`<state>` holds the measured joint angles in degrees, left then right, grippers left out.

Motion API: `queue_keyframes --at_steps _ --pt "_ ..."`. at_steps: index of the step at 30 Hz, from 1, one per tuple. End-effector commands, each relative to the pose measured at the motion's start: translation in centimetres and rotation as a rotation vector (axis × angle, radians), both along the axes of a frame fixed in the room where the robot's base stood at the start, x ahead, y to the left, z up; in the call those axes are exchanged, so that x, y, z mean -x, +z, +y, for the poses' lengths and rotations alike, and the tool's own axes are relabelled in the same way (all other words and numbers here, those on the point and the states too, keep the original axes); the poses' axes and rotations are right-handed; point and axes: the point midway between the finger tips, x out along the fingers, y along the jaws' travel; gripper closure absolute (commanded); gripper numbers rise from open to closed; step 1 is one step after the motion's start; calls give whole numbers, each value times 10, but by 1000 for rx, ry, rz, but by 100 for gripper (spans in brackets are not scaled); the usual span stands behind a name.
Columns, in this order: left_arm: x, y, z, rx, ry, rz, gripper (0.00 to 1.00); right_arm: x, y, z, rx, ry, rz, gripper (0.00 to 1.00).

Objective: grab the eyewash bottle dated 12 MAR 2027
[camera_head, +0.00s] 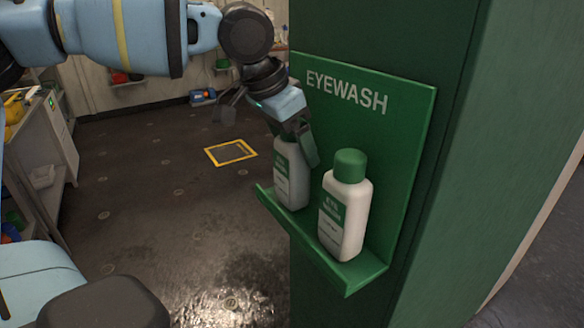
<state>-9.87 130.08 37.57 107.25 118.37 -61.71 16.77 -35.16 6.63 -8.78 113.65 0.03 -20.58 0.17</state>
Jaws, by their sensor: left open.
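Two white eyewash bottles stand upright on a green wall shelf (335,272). The right bottle (343,215) has a green cap and a green and white label, and stands clear of the gripper. The left bottle (291,182) is partly covered at the top by my left gripper (296,150). That gripper is open and points down over the left bottle's cap, with one finger on the cap's right side. Whether it touches the cap I cannot tell. The dates on both labels are too small to read. My right gripper is not in view.
A green panel marked EYEWASH (347,92) rises behind the bottles on a green column (440,190). The shelf has a low front lip. A grey cabinet (45,140) stands at the left. The floor (150,200) between is mostly open, with a yellow-framed plate (231,152).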

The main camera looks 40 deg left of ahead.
Motion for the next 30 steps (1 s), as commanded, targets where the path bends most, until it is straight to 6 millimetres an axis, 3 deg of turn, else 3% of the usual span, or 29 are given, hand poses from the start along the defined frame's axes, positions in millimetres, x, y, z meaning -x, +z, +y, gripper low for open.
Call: queue_keyframes --at_steps 9,27,30 --pt "-2 -5 -1 0 -1 0 15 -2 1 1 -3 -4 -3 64" --pt "-2 -5 -1 -1 -1 0 93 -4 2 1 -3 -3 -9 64" --pt "-2 -4 -1 0 -1 -4 97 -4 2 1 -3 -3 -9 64"
